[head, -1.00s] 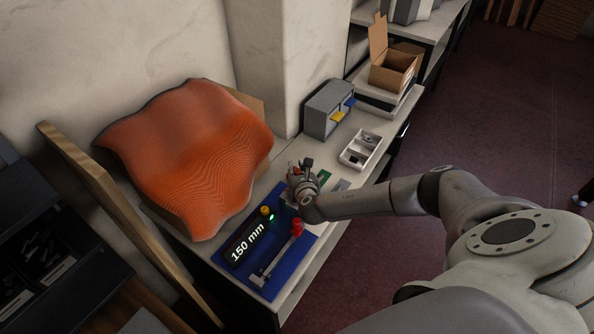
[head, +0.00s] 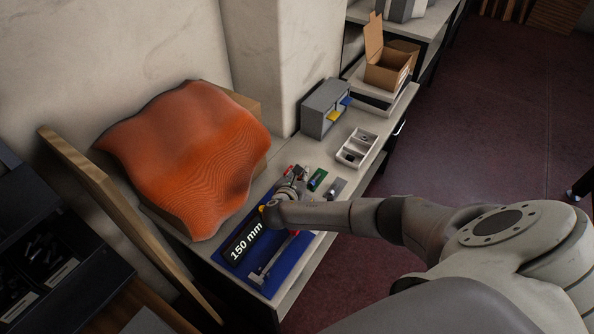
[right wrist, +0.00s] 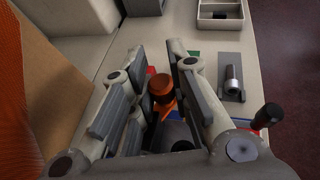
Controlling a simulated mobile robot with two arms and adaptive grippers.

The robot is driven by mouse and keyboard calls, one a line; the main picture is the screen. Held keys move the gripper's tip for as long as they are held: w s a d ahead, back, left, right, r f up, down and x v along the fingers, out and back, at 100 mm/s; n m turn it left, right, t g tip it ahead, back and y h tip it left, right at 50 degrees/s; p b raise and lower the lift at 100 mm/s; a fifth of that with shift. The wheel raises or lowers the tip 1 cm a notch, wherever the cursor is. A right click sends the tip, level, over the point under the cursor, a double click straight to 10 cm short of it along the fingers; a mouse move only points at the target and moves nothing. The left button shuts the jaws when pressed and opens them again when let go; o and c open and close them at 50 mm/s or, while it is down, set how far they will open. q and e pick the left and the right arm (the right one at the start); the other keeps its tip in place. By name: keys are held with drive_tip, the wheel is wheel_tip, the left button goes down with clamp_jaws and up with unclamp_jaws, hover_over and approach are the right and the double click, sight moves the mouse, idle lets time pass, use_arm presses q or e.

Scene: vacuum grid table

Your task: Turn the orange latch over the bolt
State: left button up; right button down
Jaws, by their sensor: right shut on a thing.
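My right gripper (head: 290,184) is low over the far end of the blue board. In the right wrist view its two fingers (right wrist: 163,88) stand on either side of an orange, round-topped part (right wrist: 161,86), which looks like the latch; the gripper is shut on it. The contact points are partly hidden by the fingers. A metal, bolt-like cylinder (right wrist: 233,80) lies on a grey plate to the right of the fingers. I cannot tell whether this is the task's bolt. My left gripper is not in view.
The blue board (head: 287,270) carries a black "150 mm" display (head: 243,243). A dark-knobbed lever (right wrist: 268,116) stands close to the right finger. A white tray (head: 357,148) and grey cabinet (head: 322,108) stand behind. An orange wavy sheet (head: 190,150) is at left.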

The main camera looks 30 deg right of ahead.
drive_tip(key=m+g, duration=0.1)
drive_tip(key=s+m+g+h+b, duration=0.1)
drive_tip(key=m+g, duration=0.1)
drive_tip(key=s+m+g+h, duration=0.1)
drive_tip(key=shift+a+f+m+g+b, duration=0.2)
drive_tip(key=shift+a+m+g+b, duration=0.1)
drive_tip(key=shift+a+g, duration=0.1)
drive_tip(key=m+g+b, duration=0.1)
drive_tip(key=s+m+g+h+b, duration=0.1)
drive_tip(key=m+g, duration=0.1)
drive_tip(key=shift+a+b, duration=0.3)
drive_tip(key=shift+a, duration=0.1)
drive_tip(key=shift+s+a+r+m+g+b, duration=0.1)
drive_tip(key=shift+s+m+g+b, duration=0.05)
drive_tip(key=shift+m+g+b, duration=0.4)
drive_tip(key=shift+s+a+r+m+g+b, duration=0.1)
drive_tip(key=shift+m+g+b, duration=0.2)
drive_tip(key=shift+g, duration=0.35)
drive_tip(key=c, duration=1.3)
unclamp_jaws()
drive_tip(key=shift+c, duration=0.2)
